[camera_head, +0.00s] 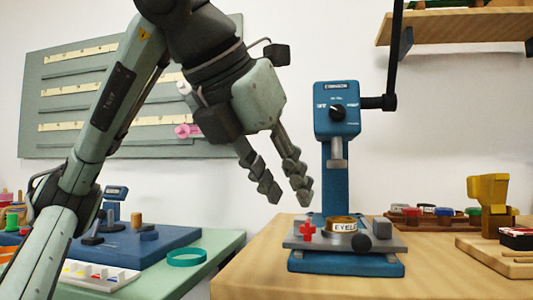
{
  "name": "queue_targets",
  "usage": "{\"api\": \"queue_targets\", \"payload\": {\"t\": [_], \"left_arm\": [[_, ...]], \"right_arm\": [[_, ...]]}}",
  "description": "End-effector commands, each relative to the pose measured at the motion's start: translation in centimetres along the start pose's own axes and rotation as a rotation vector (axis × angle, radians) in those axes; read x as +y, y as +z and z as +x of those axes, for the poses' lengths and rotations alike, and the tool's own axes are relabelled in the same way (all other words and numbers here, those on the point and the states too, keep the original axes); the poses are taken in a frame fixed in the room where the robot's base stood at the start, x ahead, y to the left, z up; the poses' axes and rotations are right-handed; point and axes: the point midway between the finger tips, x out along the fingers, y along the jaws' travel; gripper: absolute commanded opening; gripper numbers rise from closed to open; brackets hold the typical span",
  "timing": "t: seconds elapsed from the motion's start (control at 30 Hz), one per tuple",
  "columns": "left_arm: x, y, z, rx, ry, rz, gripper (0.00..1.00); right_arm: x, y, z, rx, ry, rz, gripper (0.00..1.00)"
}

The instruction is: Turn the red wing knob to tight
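The red wing knob (307,231) is a small cross-shaped knob on the left side of the grey plate (297,242) of a blue press (335,190). No tight mark can be read near it. My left gripper (288,196) hangs above and slightly left of the knob, fingers pointing down. Its fingers are apart with nothing between them, and it does not touch the knob in this view. My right gripper is not in view.
The press has a black dial (338,113) and a tall black lever (393,60). A brass tin (341,221) with a partly readable label stands on its plate. A yellow tool (488,190) stands at right. A teal ring (187,257) lies on the left table.

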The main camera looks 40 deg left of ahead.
Motion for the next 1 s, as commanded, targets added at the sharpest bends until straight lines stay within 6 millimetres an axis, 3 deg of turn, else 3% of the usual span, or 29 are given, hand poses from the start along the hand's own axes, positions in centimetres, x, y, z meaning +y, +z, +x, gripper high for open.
{"api": "queue_targets", "payload": {"t": [0.2, 0.4, 1.0], "left_arm": [[0.0, 0.1, -3.1, -0.005, 0.000, -0.001, 0.29], [0.0, 0.0, -5.0, -0.001, 0.001, 0.000, 0.29], [0.0, 0.0, -5.7, 0.002, 0.001, 0.000, 0.29]], "right_arm": [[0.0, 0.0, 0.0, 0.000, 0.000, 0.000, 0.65], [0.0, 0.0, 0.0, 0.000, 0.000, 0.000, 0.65], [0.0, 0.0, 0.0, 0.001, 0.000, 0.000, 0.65]]}}
